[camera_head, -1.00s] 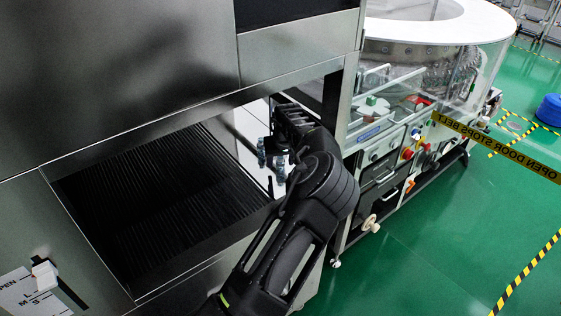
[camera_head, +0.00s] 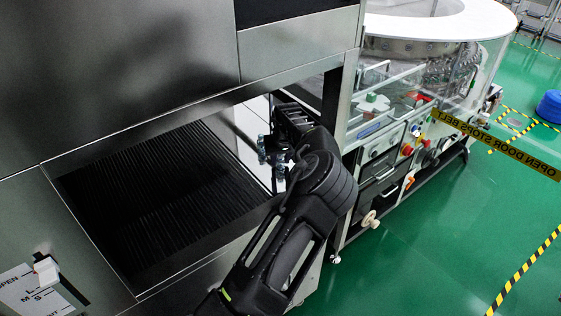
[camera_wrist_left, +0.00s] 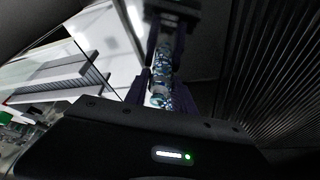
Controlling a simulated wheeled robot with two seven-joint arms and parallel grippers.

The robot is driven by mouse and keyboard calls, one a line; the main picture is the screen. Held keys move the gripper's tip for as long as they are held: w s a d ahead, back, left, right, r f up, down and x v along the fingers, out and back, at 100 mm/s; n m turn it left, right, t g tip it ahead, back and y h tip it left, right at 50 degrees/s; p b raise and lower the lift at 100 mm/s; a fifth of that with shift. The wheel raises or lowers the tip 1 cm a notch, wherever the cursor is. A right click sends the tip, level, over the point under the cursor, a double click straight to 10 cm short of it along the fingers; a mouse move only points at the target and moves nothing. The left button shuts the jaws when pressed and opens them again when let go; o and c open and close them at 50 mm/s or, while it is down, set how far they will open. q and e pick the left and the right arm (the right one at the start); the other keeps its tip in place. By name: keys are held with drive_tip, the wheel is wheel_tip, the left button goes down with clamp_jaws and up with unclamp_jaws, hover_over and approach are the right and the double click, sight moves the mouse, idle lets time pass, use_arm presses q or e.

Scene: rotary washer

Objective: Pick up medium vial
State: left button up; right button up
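Small clear glass vials with a bluish tint (camera_wrist_left: 162,65) stand in a line in the left wrist view, between the dark fingers of my left gripper (camera_wrist_left: 163,92). In the head view small glassy shapes (camera_head: 262,150) show at the machine's opening, beside my left gripper (camera_head: 272,155). My left arm reaches into the opening's right end. I cannot tell which vial is the medium one, or whether the fingers touch the glass. My right gripper is not in view.
The steel machine's opening (camera_head: 150,195) has a dark ribbed floor and metal edges close around my arm. A white panel stands behind the gripper. To the right stands a rotary unit with a white ring top (camera_head: 440,25). Green floor (camera_head: 430,260) is clear at lower right.

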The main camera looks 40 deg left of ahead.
sight(282, 160)
use_arm(q)
clamp_jaws()
drive_tip(key=shift+r, duration=0.1)
idle(0.3)
drive_tip(key=shift+r+b, duration=0.4)
drive_tip(key=shift+r, duration=0.05)
wheel_tip(282, 160, up, 2)
drive_tip(key=shift+b, duration=0.6)
drive_tip(key=shift+s+d+r, duration=0.1)
drive_tip(key=shift+s+d, duration=0.3)
drive_tip(key=shift+d, duration=0.15)
drive_tip(key=s+d+b, duration=0.4)
drive_tip(key=s+d, duration=0.7)
drive_tip(key=d, duration=0.1)
drive_tip(key=shift+s, duration=0.2)
drive_tip(key=shift+r, duration=0.1)
